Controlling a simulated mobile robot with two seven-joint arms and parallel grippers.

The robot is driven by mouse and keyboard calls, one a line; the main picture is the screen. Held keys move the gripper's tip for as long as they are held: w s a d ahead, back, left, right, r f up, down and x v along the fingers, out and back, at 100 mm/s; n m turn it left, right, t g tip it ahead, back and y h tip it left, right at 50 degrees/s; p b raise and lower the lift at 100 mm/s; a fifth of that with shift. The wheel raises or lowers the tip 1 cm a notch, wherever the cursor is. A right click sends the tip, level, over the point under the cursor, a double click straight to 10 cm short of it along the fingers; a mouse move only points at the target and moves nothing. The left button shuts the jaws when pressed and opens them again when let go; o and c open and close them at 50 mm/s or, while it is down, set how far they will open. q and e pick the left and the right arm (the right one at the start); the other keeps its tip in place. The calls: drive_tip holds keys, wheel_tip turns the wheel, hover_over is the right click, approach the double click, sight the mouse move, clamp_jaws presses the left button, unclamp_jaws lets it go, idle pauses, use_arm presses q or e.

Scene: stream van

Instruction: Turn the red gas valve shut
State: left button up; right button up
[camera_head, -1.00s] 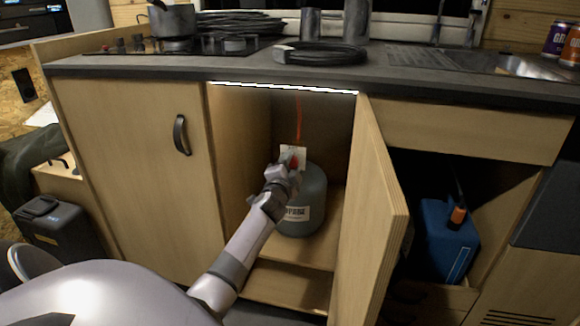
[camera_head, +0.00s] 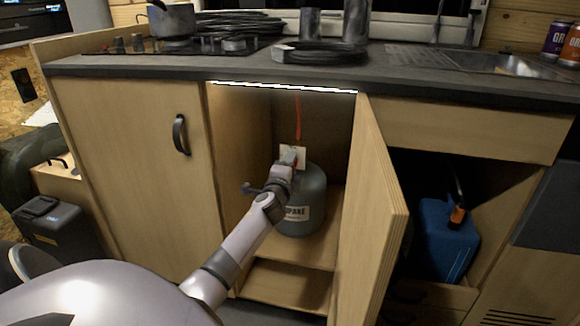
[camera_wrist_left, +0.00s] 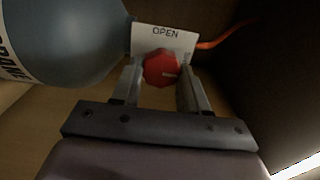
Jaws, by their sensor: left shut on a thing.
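My left gripper (camera_wrist_left: 160,77) is shut on the knob, one finger on each side. In the head view my left gripper (camera_head: 287,163) reaches into the open cupboard and hides most of the valve. The grey propane bottle (camera_head: 314,190) stands upright beside it. My right gripper is not seen.
The cupboard door (camera_head: 372,215) stands open to the right of my arm. A closed door (camera_head: 135,170) is on the left. A red hose (camera_head: 298,115) runs up behind the bottle. A blue canister (camera_head: 447,238) sits in the right bay.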

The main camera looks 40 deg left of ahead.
use_arm(q)
drive_tip(key=shift+f, duration=0.1)
drive_tip(key=o, duration=1.1)
drive_tip(key=shift+c, duration=0.2)
drive_tip(key=shift+s, duration=0.1)
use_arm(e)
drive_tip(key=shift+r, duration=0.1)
use_arm(q)
drive_tip(key=p+v, duration=0.2)
drive_tip(key=v, duration=0.5)
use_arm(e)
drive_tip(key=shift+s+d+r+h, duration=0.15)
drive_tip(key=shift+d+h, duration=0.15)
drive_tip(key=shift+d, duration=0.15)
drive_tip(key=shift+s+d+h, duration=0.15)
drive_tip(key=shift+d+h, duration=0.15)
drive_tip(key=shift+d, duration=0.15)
